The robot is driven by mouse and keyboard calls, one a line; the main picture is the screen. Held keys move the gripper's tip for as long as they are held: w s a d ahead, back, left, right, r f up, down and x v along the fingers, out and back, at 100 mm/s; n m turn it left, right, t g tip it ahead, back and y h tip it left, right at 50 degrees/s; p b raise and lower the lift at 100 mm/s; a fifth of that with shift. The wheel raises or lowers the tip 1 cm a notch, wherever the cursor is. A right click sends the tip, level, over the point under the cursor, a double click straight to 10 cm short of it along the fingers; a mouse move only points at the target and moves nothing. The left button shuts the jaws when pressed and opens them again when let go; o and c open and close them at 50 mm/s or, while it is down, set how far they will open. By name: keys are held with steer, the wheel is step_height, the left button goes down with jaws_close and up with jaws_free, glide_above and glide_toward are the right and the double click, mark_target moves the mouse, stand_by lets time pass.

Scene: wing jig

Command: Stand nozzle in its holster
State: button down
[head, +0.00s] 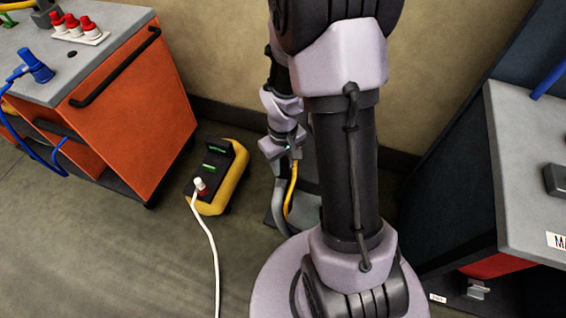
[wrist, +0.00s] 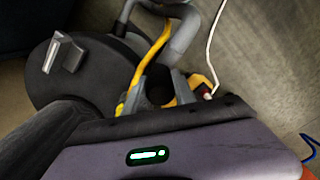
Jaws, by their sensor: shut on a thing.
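My gripper (head: 288,152) is low beside the far wall, left of my arm's thick column. In the wrist view its two grey fingers (wrist: 160,90) are shut on a dark piece between them, which I take to be the nozzle (wrist: 160,92). A yellow hose (head: 291,192) hangs below the gripper in the head view; it also shows in the wrist view (wrist: 157,46), curving past the left finger. The nozzle's tip is hidden. A grey curved tube (head: 279,212) stands close under the gripper; I cannot tell whether it belongs to the holster.
A yellow and black power box (head: 232,185) with a white cable (head: 212,245) stands on the floor to the left. An orange cabinet (head: 140,110) is further left. A grey-topped bench (head: 530,130) is at right. Floor between cabinet and cable is clear.

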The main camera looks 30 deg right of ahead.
steer(key=c, duration=0.9)
jaws_free()
steer(key=shift+c, duration=0.2)
steer(key=shift+f, duration=0.1)
step_height(320, 180, up, 18)
steer(key=p, duration=0.8)
steer(key=shift+f, duration=0.25)
steer(key=shift+w, duration=0.1)
